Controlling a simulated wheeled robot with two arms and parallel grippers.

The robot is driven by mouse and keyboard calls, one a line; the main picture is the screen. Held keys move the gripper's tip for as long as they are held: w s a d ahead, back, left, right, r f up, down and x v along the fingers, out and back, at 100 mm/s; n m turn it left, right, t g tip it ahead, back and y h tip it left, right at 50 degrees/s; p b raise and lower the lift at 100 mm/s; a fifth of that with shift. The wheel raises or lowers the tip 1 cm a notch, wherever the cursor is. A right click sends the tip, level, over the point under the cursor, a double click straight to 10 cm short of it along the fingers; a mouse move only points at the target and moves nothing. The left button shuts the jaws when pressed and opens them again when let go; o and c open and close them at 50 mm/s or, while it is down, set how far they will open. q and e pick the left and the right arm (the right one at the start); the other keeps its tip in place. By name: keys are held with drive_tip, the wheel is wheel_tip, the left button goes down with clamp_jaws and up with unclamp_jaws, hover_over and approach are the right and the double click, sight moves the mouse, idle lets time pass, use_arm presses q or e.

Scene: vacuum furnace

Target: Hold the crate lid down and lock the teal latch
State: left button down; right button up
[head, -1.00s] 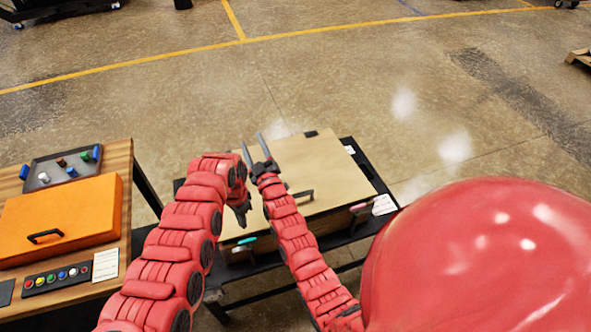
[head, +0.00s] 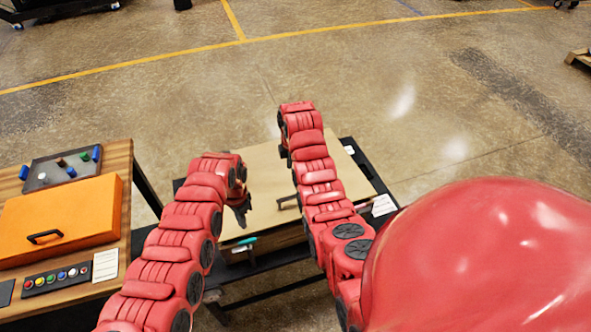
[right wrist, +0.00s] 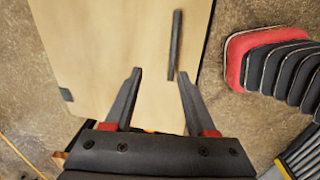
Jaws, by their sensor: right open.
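The crate's tan lid (head: 262,172) lies on the crate and looks closed. Its dark bar handle (head: 288,200) is partly covered by my right arm. The teal latch (head: 243,241) is on the crate's front side, at the left. My left gripper (head: 242,209) is over the lid's left front part, above the latch; whether its jaws are open is unclear. My right gripper is hidden behind its own arm in the head view. In the right wrist view my right gripper (right wrist: 160,76) is open and empty above the lid (right wrist: 110,60), with the handle (right wrist: 175,45) beyond its fingertips.
The crate stands on a black table (head: 352,157). A white label (head: 384,205) is at its right front. To the left, a wooden table (head: 122,165) holds an orange case (head: 70,210), a tray (head: 42,183) and a button strip (head: 55,279).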

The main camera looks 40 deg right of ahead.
sight(295, 195)
drive_tip(key=shift+g, duration=0.5)
drive_tip(key=f, duration=0.3)
drive_tip(key=s+f, duration=0.1)
drive_tip(key=f, duration=0.7)
drive_tip(key=shift+s, duration=0.3)
clamp_jaws()
